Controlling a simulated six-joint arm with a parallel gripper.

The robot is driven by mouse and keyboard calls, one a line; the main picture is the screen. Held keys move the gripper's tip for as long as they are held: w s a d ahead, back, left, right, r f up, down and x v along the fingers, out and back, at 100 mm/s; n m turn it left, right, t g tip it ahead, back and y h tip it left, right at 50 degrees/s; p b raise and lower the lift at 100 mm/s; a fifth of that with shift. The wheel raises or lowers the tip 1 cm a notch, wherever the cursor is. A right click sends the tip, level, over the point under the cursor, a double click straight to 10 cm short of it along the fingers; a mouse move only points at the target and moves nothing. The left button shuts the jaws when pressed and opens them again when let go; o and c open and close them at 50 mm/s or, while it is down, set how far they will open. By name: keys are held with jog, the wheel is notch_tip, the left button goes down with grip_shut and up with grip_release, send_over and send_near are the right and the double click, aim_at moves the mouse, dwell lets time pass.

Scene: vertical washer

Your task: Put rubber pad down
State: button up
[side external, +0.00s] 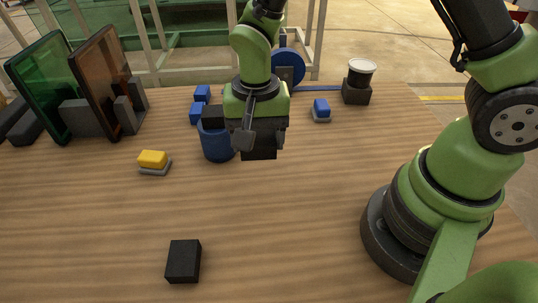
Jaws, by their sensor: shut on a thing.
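My gripper (262,137) is over the middle of the table, pointing down. It is shut on a dark block, seemingly the rubber pad (259,153), whose lower part shows between and below the fingers. From this one view I cannot tell how high the pad is above the table. A blue cup (217,146) with a black thing in its top stands just left of my gripper, partly hidden by it.
A black block (183,261) lies at the front. A yellow-topped piece (152,159) lies left, a blue-topped piece (321,108) right. Blue blocks (198,112) are behind the cup. Green (40,85) and brown (103,80) panels stand back left. The front middle is clear.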

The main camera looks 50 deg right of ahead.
jog(key=w+d+m, duration=0.2)
jog(key=d+m, duration=0.2)
jog(key=d, duration=0.8)
send_over(290, 147)
jog(key=shift+m, duration=0.3)
notch_tip(290, 147, down, 5)
jog(key=shift+r, duration=0.15)
jog(key=shift+f, duration=2.45)
jog(key=shift+f, duration=0.1)
jog(key=o, duration=1)
jog(key=shift+c, duration=0.2)
